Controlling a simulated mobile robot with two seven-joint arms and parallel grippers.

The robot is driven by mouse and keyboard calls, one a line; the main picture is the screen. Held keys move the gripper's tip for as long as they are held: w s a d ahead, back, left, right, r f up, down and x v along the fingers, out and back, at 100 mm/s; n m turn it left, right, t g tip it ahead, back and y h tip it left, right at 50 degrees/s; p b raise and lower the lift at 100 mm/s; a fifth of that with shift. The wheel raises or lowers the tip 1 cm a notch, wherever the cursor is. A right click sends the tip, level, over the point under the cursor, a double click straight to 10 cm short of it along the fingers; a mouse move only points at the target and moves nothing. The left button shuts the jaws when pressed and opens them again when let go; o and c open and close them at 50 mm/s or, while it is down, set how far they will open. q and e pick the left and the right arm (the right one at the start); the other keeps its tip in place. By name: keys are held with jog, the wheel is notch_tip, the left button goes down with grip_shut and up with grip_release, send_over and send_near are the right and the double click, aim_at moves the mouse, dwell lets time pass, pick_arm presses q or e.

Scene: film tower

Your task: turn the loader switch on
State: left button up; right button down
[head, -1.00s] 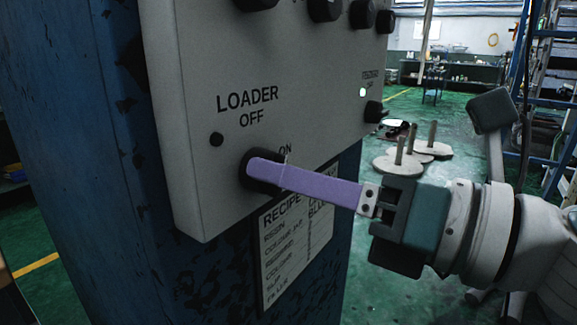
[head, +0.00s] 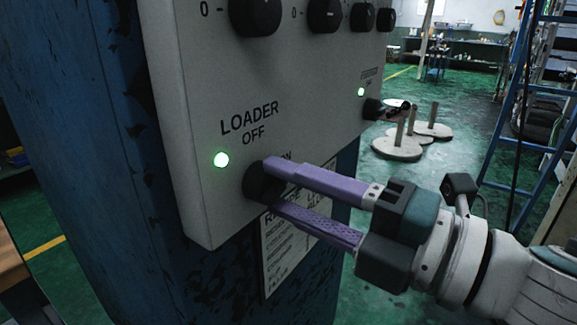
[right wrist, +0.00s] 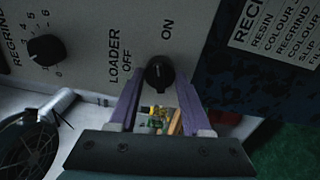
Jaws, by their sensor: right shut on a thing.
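The loader switch (head: 259,184) is a black round knob low on the grey control panel (head: 320,90). The words LOADER and OFF stand above it, and ON is partly covered by my finger. The lamp (head: 222,159) beside the switch glows green. My right gripper (head: 272,187) has its two purple fingers shut on the switch, one above and one below in the head view. In the right wrist view the switch (right wrist: 159,73) sits between the fingertips, near the ON label. My left gripper is not in view.
Several other black knobs (head: 254,15) line the panel's upper part. A second green lamp (head: 361,92) and another switch (head: 372,109) are at its right edge. A recipe sheet (head: 285,260) hangs below. A blue ladder (head: 515,130) stands at the right on green floor.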

jog(key=shift+m+p, duration=0.65)
jog(key=shift+m, duration=1.05)
jog(key=shift+c, duration=1.8)
grip_release()
jog(key=shift+s+d, duration=0.1)
jog(key=v, duration=0.9)
jog(key=shift+s+d, duration=0.25)
